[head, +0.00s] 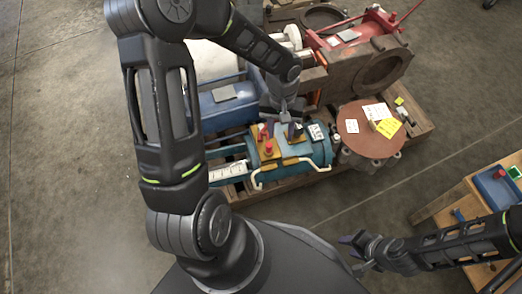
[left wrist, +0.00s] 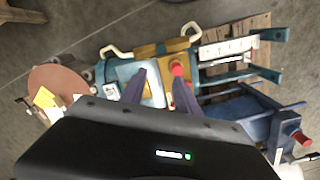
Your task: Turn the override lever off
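A teal cylindrical machine (head: 318,150) lies on a pallet, with yellow plates on top. A red-topped control (head: 268,148) stands on the left yellow plate; it also shows in the left wrist view (left wrist: 177,68). I cannot tell for certain which part is the override lever. My left gripper (head: 283,128) is over the machine, fingers apart; in the left wrist view its fingers (left wrist: 160,88) straddle part of the yellow plates, with the red top close to the right finger. Contact is unclear. My right gripper (head: 354,252) is open and empty, away from the machine.
A white pipe handle (head: 258,178) runs along the machine's front. A round rusty plate (head: 358,143) with papers is to its right. A blue machine (head: 222,108) and a rusty block (head: 378,68) lie behind. A wooden table (head: 455,205) stands at right.

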